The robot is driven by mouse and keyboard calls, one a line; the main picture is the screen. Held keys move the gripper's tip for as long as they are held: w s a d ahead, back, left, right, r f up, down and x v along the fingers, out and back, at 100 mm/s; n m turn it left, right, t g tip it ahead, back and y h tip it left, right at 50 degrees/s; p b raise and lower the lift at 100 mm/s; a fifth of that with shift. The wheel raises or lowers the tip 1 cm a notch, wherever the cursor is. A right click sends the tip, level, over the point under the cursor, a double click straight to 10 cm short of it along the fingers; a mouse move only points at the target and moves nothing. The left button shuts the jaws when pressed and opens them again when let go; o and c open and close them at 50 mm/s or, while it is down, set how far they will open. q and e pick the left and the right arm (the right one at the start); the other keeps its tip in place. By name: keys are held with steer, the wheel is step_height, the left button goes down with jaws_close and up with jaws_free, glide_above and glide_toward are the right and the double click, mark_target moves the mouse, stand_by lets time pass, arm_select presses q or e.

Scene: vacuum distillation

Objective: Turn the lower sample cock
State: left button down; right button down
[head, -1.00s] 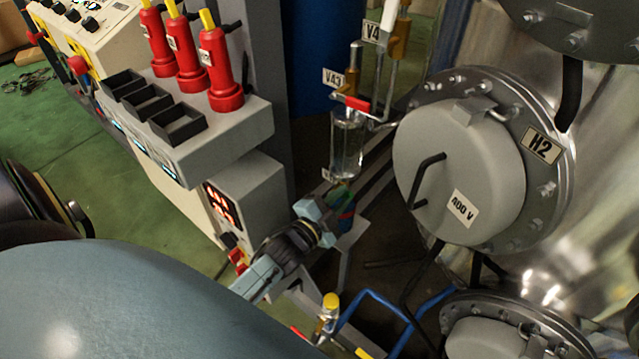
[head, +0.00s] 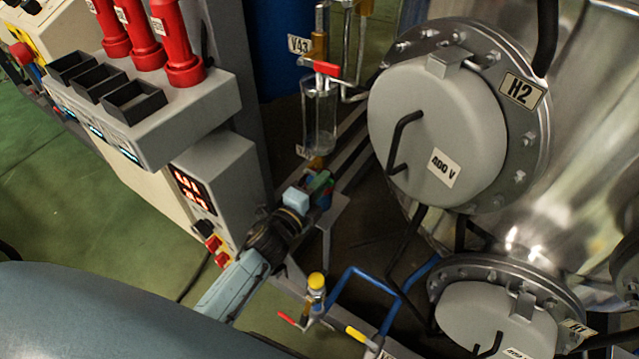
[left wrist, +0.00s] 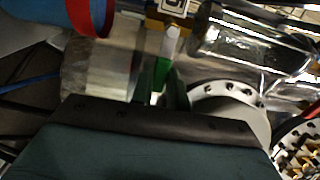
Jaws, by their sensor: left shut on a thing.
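The sample glass (head: 319,118) hangs upright under a valve with a red handle. The lower sample cock is at its foot, with a brass body (head: 316,162) and a green handle, partly hidden by my gripper. In the left wrist view the brass body (left wrist: 170,24) bears a white label, and the green handle (left wrist: 160,74) runs down from it between my fingers. My left gripper (head: 318,187) is at the cock, shut on the green handle; it also shows in the left wrist view (left wrist: 161,97). My right gripper is not in view.
The large steel vessel with its grey H2 cover (head: 437,118) stands close on the right. The grey control cabinet (head: 222,168) is on the left. The green floor (head: 60,190) is open at left.

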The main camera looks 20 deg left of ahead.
arm_select(q)
steer(key=shift+f, duration=0.1)
stand_by(0.3)
steer(key=c, duration=1.4)
jaws_free()
steer(key=shift+o, duration=0.2)
steer(key=s+a, duration=0.2)
steer(key=s, duration=1.1)
steer(key=shift+s, duration=0.15)
steer(key=shift+a, duration=0.1)
